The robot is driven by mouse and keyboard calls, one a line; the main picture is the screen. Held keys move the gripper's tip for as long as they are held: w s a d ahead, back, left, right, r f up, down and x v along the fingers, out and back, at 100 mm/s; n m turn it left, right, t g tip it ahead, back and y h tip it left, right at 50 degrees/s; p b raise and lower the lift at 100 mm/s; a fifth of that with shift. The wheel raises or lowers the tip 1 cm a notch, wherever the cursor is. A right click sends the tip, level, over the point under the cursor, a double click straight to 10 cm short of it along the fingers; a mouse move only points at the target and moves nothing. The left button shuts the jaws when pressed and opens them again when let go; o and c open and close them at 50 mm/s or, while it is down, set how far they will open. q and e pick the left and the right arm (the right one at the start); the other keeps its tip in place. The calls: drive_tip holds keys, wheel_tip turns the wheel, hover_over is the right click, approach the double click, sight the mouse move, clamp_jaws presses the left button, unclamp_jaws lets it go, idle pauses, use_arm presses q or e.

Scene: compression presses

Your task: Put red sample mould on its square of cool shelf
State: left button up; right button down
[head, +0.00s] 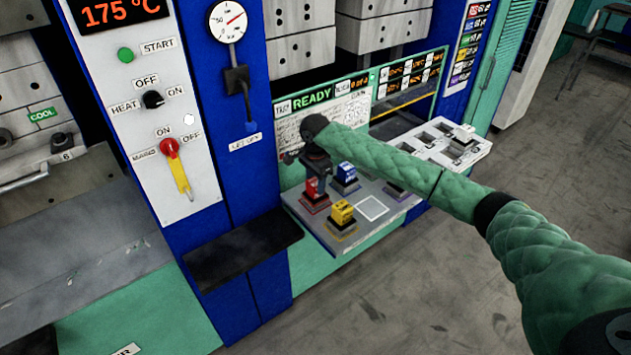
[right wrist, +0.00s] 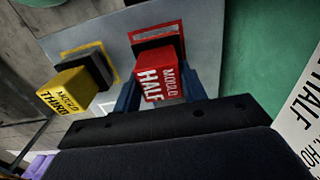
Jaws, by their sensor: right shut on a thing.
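The red mould (head: 315,188) is at the left of the grey shelf (head: 318,229), below my right gripper (head: 318,172). In the right wrist view, the red mould (right wrist: 163,78), marked HALF, sits between the blue fingers, which are shut on it. My left gripper is not in view.
A yellow mould (head: 341,212) and a blue mould (head: 345,174) stand close by on the shelf. An empty white-outlined square (head: 373,208) lies right of the yellow one. A white rack (head: 452,142) is further right. A black ledge (head: 240,252) juts out at left.

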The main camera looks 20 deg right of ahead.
drive_tip(key=c, duration=0.8)
unclamp_jaws()
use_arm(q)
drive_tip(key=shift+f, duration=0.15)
use_arm(e)
drive_tip(key=shift+r, duration=0.35)
use_arm(q)
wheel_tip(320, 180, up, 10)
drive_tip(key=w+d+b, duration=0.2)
drive_tip(key=b, duration=0.2)
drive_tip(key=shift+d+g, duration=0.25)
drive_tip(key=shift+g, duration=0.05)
use_arm(e)
wheel_tip(320, 180, up, 11)
drive_tip(key=shift+r, duration=0.2)
drive_tip(key=shift+f, duration=0.1)
